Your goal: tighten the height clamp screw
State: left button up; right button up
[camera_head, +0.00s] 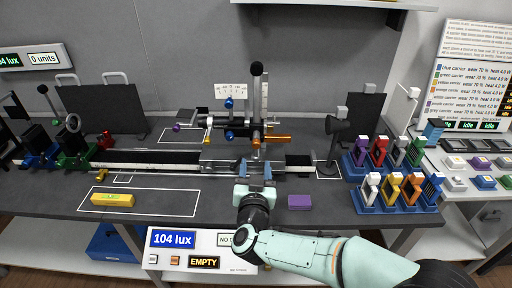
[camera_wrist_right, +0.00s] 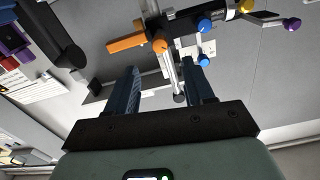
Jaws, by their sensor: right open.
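A post assembly (camera_head: 257,110) with a black ball on top and a vertical scale stands on the bench rail. It carries blue knobs (camera_head: 230,134), an orange bar-like handle (camera_head: 278,138) and a small orange knob (camera_head: 256,142). I cannot tell for sure which of these is the height clamp screw. My right gripper (camera_head: 255,170) is open and empty, just in front of and below the post. In the right wrist view the small orange knob (camera_wrist_right: 160,46) shows beyond and between the open fingers (camera_wrist_right: 162,72), apart from them; the orange handle (camera_wrist_right: 127,43) is left of it. My left gripper is out of view.
A yellow block (camera_head: 113,200) and a purple block (camera_head: 300,202) lie on the dark bench. Coloured carriers (camera_head: 400,185) stand in blue holders at right. Green and blue rail mounts (camera_head: 75,150) stand at left. A panel (camera_head: 200,250) reads 104 lux and EMPTY.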

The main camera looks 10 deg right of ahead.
aim_at(256, 146)
jog(key=x, duration=0.9)
jog(key=shift+a, duration=0.1)
grip_shut()
